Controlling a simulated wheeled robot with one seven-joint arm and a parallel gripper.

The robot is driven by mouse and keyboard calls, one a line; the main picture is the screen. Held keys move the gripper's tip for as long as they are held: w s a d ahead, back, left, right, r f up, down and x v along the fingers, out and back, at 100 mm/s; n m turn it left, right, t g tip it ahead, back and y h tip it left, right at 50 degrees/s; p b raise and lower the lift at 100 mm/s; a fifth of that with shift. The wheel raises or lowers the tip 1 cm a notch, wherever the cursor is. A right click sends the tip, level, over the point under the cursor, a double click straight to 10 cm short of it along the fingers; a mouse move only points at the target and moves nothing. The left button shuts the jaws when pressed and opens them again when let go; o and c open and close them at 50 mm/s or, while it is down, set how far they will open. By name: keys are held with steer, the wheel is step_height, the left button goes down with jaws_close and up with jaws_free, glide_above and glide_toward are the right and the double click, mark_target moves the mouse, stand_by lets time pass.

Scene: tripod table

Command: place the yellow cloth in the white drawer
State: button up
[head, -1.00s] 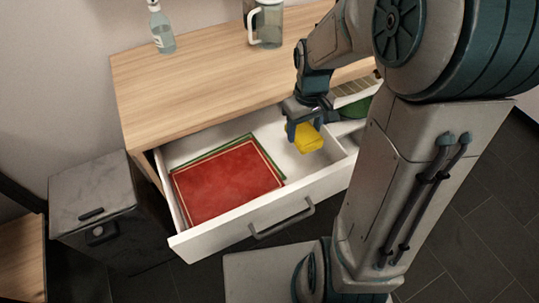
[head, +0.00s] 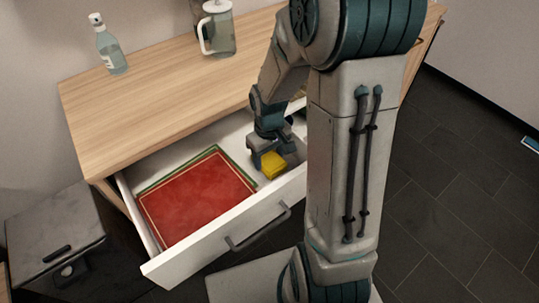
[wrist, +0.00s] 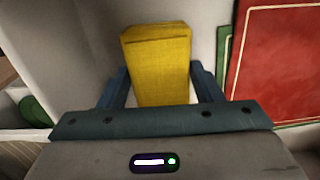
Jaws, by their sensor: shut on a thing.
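The yellow cloth (head: 273,165) is a folded block inside the open white drawer (head: 225,245), right of the red mat. My gripper (head: 268,160) is shut on the cloth and points down into the drawer. In the wrist view the cloth (wrist: 158,60) stands between the two blue fingers of my gripper (wrist: 160,88), near a white drawer wall. I cannot tell whether the cloth touches the drawer floor.
A red mat (head: 195,200) over a green one (head: 215,152) fills the drawer's left part. On the wooden top (head: 160,105) stand a bottle (head: 111,50) and a glass pitcher (head: 221,35). A grey bin (head: 55,235) is at the lower left. A green item (wrist: 35,110) shows in the wrist view.

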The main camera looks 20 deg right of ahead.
mark_target(269, 159)
steer(key=shift+f, duration=0.2)
steer(key=o, duration=1)
steer(key=shift+c, duration=0.2)
steer(key=shift+r, duration=0.15)
step_height(269, 159, up, 11)
steer(key=p, duration=0.2)
steer(key=s+a+r+m+t, duration=0.1)
steer(key=s+r, duration=0.2)
steer(key=s, duration=0.3)
steer(key=s+r+m+t, duration=0.1)
steer(key=s+r+m, duration=0.1)
steer(key=s+r, duration=0.2)
steer(key=shift+s+a+m, duration=0.3)
steer(key=shift+s+a, duration=0.1)
steer(key=shift+s, duration=0.5)
